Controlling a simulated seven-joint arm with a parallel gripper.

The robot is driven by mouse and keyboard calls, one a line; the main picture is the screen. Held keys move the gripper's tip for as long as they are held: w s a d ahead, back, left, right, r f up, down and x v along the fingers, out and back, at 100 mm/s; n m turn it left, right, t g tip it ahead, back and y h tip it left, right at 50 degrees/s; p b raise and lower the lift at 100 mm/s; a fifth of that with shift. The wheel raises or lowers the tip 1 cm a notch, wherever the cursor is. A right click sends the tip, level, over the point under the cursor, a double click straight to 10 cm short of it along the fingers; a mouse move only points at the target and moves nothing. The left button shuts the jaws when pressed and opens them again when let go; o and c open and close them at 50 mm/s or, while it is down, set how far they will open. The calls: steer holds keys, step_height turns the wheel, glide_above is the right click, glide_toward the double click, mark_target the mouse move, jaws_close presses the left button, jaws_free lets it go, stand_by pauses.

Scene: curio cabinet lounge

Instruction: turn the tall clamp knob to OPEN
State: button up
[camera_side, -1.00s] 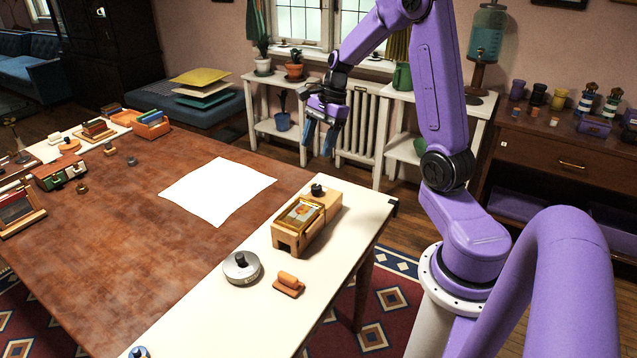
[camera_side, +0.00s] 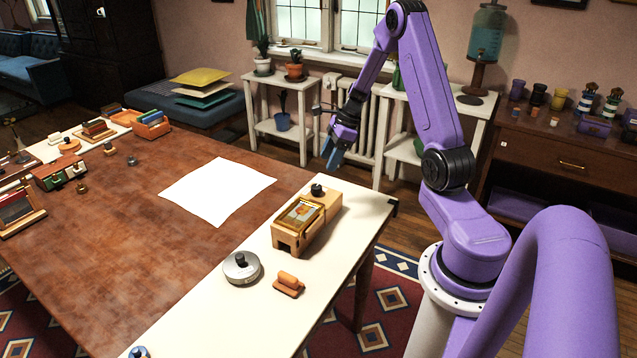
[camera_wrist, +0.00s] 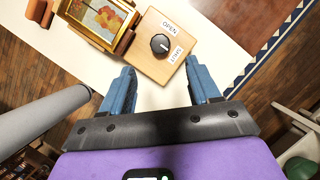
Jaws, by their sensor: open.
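The tall black clamp knob (camera_side: 317,190) stands on the far end of a light wooden block (camera_side: 327,201). In the wrist view the knob (camera_wrist: 160,43) sits between two white labels, OPEN (camera_wrist: 170,27) and a second one (camera_wrist: 176,54) that seems to read LOCK. A small pale mark on the knob seems to face the second label. My gripper (camera_side: 333,158) is open and empty, above and behind the knob, apart from it. In the wrist view its blue fingers (camera_wrist: 160,76) are spread, with the knob ahead between their lines.
A gold-framed picture (camera_side: 300,214) lies in the wooden fixture beside the knob. A white sheet (camera_side: 217,190) lies on the brown table.

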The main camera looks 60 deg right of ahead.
mark_target(317, 186)
steer(key=x, duration=0.9)
steer(key=c, duration=1)
